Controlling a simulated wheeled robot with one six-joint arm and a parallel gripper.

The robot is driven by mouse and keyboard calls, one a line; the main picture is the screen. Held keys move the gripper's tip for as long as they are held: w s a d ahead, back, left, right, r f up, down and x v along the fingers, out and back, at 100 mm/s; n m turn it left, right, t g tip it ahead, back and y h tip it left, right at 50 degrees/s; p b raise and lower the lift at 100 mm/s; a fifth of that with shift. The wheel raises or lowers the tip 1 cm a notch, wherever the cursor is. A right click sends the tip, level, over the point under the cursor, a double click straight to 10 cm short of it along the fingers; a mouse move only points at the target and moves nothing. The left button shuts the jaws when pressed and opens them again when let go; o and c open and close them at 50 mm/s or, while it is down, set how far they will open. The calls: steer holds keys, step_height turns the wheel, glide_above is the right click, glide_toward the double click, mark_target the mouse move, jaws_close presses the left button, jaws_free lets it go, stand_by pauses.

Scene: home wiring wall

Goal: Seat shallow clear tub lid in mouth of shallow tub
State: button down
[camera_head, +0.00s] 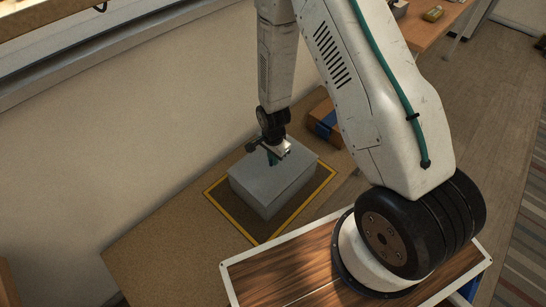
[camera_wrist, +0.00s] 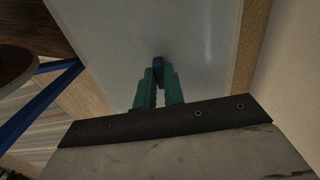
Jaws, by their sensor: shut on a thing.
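A grey, box-shaped tub (camera_head: 270,190) stands on the tabletop inside a yellow-bordered dark square. The clear lid (camera_head: 291,159) lies over the top of the tub, and I cannot tell whether it sits down in the mouth or rests on the rim. My gripper (camera_head: 274,158) points down at the top from above. In the wrist view, the green fingers of my gripper (camera_wrist: 159,88) are shut on a small dark blue knob (camera_wrist: 158,68) on the pale lid (camera_wrist: 185,35). The fingers partly hide the knob.
The yellow-bordered square (camera_head: 322,186) surrounds the tub. A brown box with a blue patch (camera_head: 324,123) stands just behind it on the right. A wall (camera_head: 120,120) rises close on the left. The tabletop (camera_head: 160,245) is clear at front left.

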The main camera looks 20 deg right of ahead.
steer(key=shift+f, duration=0.8)
steer(key=c, duration=1.4)
jaws_free()
steer(key=shift+r, duration=0.15)
step_height(320, 180, up, 8)
steer(key=shift+f, duration=0.2)
